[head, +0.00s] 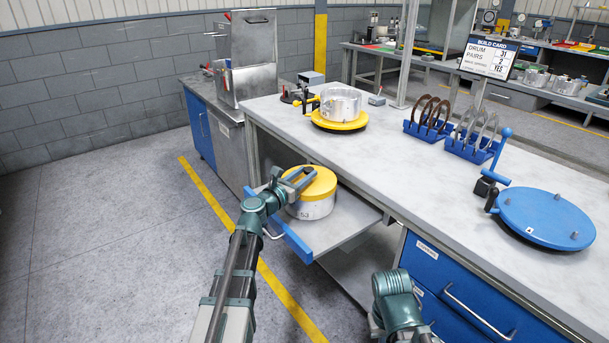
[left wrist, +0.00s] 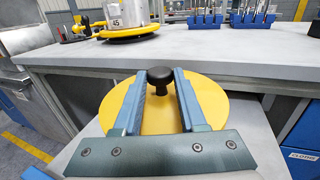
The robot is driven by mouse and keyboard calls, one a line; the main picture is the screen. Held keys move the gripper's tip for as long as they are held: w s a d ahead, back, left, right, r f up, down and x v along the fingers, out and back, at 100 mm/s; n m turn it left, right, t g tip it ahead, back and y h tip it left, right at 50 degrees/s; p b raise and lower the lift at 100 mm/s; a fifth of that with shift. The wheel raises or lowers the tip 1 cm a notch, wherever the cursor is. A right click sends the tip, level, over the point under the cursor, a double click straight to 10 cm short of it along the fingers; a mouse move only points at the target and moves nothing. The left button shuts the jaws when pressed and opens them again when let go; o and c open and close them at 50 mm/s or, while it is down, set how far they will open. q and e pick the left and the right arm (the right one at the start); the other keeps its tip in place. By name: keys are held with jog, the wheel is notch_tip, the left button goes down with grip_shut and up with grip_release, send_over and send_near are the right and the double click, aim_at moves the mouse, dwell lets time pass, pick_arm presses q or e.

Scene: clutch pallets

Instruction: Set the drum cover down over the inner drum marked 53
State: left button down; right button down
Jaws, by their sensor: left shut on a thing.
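The yellow drum cover (head: 321,183) is a round disc with a black knob (left wrist: 160,76). My left gripper (head: 303,177) is shut on the knob, its two fingers on either side of it in the left wrist view (left wrist: 160,92). The pale inner drum marked 53 (head: 312,210) stands upright on a pull-out shelf, directly under the cover. The cover looks level and lines up with the drum's top; I cannot tell whether it rests on it. The cover hides the drum's top. My right arm shows at the bottom, its gripper out of view.
The shelf (head: 345,230) has a blue front edge beside the grey bench (head: 420,170). On the bench are a metal drum (head: 341,102) on a yellow turntable (head: 340,121), blue racks (head: 470,146) and a blue round plate (head: 545,217). A build card (head: 489,58) stands behind.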

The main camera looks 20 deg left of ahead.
pick_arm(q)
jog(key=shift+f, duration=0.2)
jog(key=shift+c, duration=1.9)
grip_release()
jog(key=shift+r, duration=0.15)
notch_tip(320, 180, up, 9)
jog(key=p, duration=0.9)
